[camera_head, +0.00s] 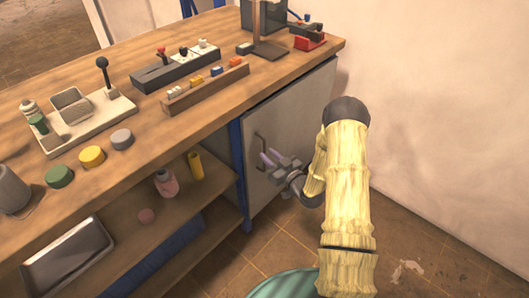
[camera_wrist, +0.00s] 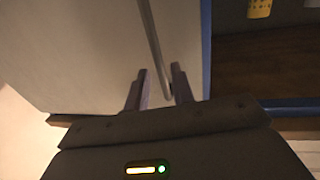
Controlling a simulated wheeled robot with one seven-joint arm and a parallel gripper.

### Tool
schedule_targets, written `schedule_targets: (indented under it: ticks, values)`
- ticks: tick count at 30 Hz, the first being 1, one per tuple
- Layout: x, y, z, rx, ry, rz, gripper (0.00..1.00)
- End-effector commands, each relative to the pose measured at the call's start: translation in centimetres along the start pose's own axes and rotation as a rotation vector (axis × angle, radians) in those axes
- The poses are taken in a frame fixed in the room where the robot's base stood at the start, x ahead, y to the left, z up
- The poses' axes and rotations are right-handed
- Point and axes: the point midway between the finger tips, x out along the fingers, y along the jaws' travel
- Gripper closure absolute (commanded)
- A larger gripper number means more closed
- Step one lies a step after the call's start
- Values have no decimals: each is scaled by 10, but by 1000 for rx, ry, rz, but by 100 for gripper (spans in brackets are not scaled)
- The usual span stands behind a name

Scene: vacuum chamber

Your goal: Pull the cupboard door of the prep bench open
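The cupboard door (camera_head: 300,122) is a pale grey panel at the right end of the prep bench (camera_head: 130,50). It looks shut, flush with the bench front. Its thin bar handle (camera_head: 259,143) is near the door's left edge, beside the blue post. My gripper (camera_head: 267,158) is at the lower part of the handle. In the wrist view the handle (camera_wrist: 153,40) runs down between the two fingertips of my gripper (camera_wrist: 160,72). The fingers are apart, with a gap on the left; the handle is close to the right finger. The door (camera_wrist: 70,50) fills the left of that view.
Open shelves (camera_head: 180,205) left of the door hold a yellow cylinder (camera_head: 196,166), a pink bottle (camera_head: 166,183) and a metal tray (camera_head: 68,258). The bench top carries several small items. A pale wall (camera_head: 440,100) stands to the right. Tiled floor (camera_head: 275,240) lies before the door.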

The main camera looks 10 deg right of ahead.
Motion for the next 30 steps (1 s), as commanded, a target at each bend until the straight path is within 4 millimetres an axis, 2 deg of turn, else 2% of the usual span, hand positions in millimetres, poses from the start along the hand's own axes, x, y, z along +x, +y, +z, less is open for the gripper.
schedule_targets:
  ticks: [3, 6, 17, 21, 30]
  values:
    - [19, 0, 1, -2, 2, -2, 76]
    - [29, 0, 0, -1, 1, -1, 76]
    - [35, 0, 0, 0, -1, 0, 76]
    - [35, 0, 0, 0, -1, 0, 100]
    - [34, 0, 0, 0, -1, -3, 100]
